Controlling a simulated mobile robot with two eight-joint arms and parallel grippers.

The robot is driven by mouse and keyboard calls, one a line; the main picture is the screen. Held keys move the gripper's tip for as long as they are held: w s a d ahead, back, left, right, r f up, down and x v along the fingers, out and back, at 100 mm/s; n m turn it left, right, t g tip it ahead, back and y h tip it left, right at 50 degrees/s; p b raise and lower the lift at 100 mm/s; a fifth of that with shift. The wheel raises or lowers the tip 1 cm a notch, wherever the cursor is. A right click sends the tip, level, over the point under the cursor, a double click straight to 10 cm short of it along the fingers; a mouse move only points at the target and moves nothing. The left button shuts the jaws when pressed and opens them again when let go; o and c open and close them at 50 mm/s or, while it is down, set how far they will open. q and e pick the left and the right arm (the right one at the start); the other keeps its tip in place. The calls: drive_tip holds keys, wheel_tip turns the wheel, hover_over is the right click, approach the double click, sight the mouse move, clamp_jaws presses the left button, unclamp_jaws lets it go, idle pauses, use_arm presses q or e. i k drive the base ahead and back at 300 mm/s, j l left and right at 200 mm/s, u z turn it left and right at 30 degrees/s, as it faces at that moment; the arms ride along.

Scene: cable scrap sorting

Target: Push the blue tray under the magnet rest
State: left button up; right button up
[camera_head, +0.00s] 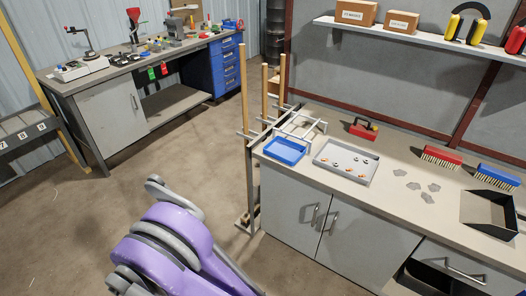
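The blue tray (284,155) is a shallow, open, empty-looking tray at the left end of the grey workbench. A pale rod frame (301,124), which looks like the magnet rest, stands just behind the tray and partly over its back edge. How far the tray reaches beneath it is hard to tell. A red block with a dark handle (362,132), perhaps the magnet, sits on the bench right of the frame. A purple and grey arm of mine shows at the bottom, in front of the bench and apart from the tray. Neither gripper can be made out.
A grey tray (323,166) with small metal bits lies right of the blue tray. Grey scraps (415,187), a red brush (441,157), a blue brush (496,176) and a black dustpan (488,212) are further right. Wooden posts (264,92) stand at the bench's left end.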

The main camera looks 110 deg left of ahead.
sight(288, 152)
drive_tip(key=j+u, duration=0.1)
drive_tip(key=u, duration=3.5)
drive_tip(key=i+j+z, duration=0.5)
drive_tip(key=i, duration=0.35)
drive_tip(key=i+j+z, duration=0.45)
drive_tip(key=i+j, duration=0.25)
drive_tip(key=j, duration=0.25)
